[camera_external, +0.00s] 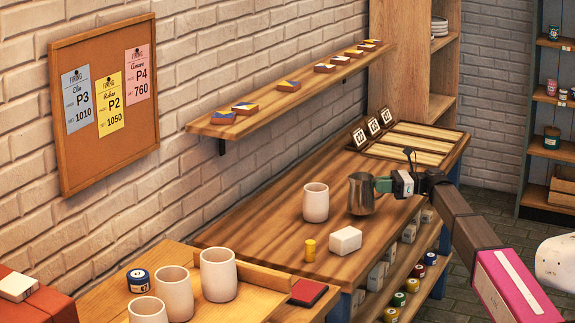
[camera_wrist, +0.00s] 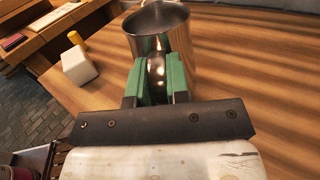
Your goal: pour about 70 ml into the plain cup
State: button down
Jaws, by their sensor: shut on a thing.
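A metal pitcher (camera_external: 361,194) stands upright on, or very close above, the wooden table. My gripper (camera_external: 384,186) is at its right side, its green fingers shut on the pitcher's handle. In the wrist view the pitcher (camera_wrist: 157,32) is straight ahead, between and beyond the green fingers (camera_wrist: 157,78); its inside is grey and the liquid level is not clear. A plain cream cup (camera_external: 315,203) stands upright on the table just left of the pitcher. The inside of that cup is not visible.
A white block (camera_external: 345,240) and a yellow cylinder (camera_external: 309,250) stand in front of the cup. Several cream cups (camera_external: 218,275) and a blue jar (camera_external: 138,280) are on the lower-left bench. Small numbered cards (camera_external: 373,127) and slatted trays (camera_external: 415,143) are at the table's back.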

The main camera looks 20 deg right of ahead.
dwell(0.3)
jog(key=shift+w+a+r+h, duration=0.15)
jog(key=shift+a+r+h, duration=0.5)
jog(key=shift+r+h, duration=0.25)
jog(key=w+a+r+g+h, duration=0.1)
jog(key=a+r+g+h, duration=0.1)
jog(key=a+r+h, duration=0.6)
jog(key=shift+w+a+r+h+p, duration=0.3)
jog(key=shift+r+h, duration=0.3)
jog(key=shift+h, duration=0.6)
jog(key=shift+w+a+r+g+h, duration=0.15)
jog(key=shift+a+r+g+h, duration=0.15)
jog(key=shift+a+r+h, duration=0.35)
jog(key=shift+a+f+h, duration=0.1)
jog(key=shift+f+h, duration=0.05)
jog(key=shift+h, duration=0.2)
jog(key=shift+w+a+r+h+p, duration=0.15)
jog(key=shift+a+h+p, duration=0.1)
jog(key=shift+a+p, duration=0.2)
jog(key=shift+w+a+r+h+p, duration=0.1)
jog(key=shift+a+h+p, duration=0.2)
jog(key=shift+p, duration=0.2)
jog(key=shift+a+r+g+h+p, duration=0.2)
jog(key=shift+a+g+h+p, duration=0.1)
jog(key=shift+h, duration=0.15)
dwell(1.0)
